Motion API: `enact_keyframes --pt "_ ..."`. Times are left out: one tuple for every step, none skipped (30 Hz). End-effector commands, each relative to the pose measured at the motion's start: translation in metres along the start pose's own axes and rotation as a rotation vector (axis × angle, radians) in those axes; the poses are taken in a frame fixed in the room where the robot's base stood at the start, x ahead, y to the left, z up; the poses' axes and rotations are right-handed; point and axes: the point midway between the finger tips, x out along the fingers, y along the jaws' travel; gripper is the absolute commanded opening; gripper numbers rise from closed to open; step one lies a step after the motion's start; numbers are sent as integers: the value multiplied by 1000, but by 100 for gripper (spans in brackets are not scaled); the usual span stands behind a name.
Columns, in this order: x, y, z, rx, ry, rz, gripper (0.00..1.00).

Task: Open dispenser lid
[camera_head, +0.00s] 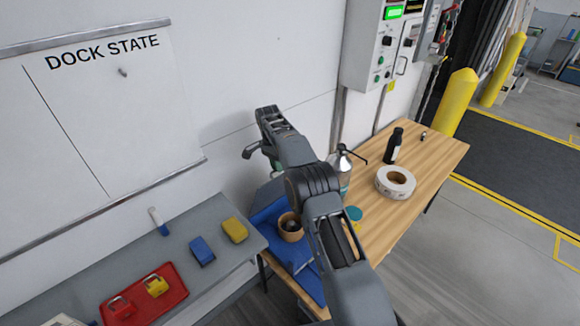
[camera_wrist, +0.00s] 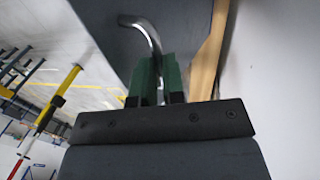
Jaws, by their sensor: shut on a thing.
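In the wrist view, my gripper (camera_wrist: 158,82) has its green fingers shut on a curved silver metal bar (camera_wrist: 146,32). The bar bends in front of a dark grey flat panel (camera_wrist: 105,35); I cannot tell for certain whether this is the dispenser lid. In the head view, my gripper (camera_head: 274,163) is by the white wall above the back of the blue tray, mostly hidden behind my arm. No dispenser can be clearly made out there, and whether its lid is open cannot be told.
The grey bench (camera_head: 90,297) bears a red tray (camera_head: 145,308).

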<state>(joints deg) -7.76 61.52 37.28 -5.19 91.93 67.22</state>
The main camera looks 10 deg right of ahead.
Motion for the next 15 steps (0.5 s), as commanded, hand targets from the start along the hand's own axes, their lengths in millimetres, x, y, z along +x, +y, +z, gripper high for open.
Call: enact_keyframes --pt "10 -5 6 -13 -11 12 0" --pt "10 -6 7 -14 -11 12 0" --pt "9 -8 8 -14 -12 12 0" --pt "9 -9 9 -15 -12 13 0" --pt "8 -10 9 -15 -13 13 0" --pt "8 -11 10 -15 -13 13 0" --pt "8 -12 10 -15 -14 13 0" --pt "8 -12 10 -15 -14 13 0" --pt "7 -13 11 -15 -14 14 0" --pt "7 -13 11 -15 -15 14 0" --pt "7 -14 11 -15 -15 15 0" --pt "7 -14 11 -14 -15 15 0" --pt "7 -15 11 -14 -16 15 0" --pt "6 -15 11 -14 -16 15 0" --pt "6 -15 11 -13 -16 16 0"
